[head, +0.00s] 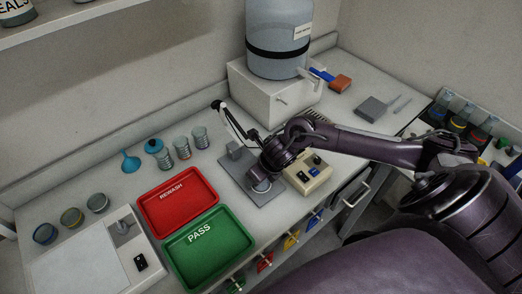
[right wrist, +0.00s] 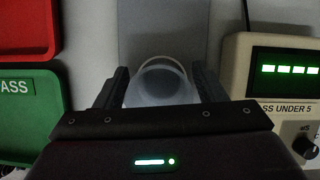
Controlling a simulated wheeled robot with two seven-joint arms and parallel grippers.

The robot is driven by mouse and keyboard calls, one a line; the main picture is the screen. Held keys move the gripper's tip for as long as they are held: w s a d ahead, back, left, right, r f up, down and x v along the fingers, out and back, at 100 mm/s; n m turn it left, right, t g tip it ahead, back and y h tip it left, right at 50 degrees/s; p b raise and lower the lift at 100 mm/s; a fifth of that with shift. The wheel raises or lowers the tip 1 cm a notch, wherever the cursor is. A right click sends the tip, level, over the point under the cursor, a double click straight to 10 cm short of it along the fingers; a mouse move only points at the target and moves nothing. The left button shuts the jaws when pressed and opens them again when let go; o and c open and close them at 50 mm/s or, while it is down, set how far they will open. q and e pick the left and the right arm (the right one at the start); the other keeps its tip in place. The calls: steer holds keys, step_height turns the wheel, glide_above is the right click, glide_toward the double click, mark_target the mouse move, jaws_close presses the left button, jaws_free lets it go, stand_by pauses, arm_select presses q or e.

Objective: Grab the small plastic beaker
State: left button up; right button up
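The small plastic beaker (right wrist: 160,82) is translucent and pale, with a rounded rim. In the right wrist view it sits between the two fingers of my right gripper (right wrist: 160,88). The fingers are apart, one on each side, very close to its wall; I cannot tell whether they press on it. In the head view my right gripper (head: 262,185) is low over a grey plate (head: 266,202), and the beaker is mostly hidden beneath it. My left gripper is not in view.
A red REWASH tray (head: 180,205) and a green PASS tray (head: 208,250) lie to the left. A beige meter box (head: 307,175) stands close on the right. A thin stand arm (head: 232,122) rises behind. Several small cups (head: 183,150) stand farther back.

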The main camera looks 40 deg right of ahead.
steer(key=c, duration=0.9)
steer(key=shift+r, duration=0.1)
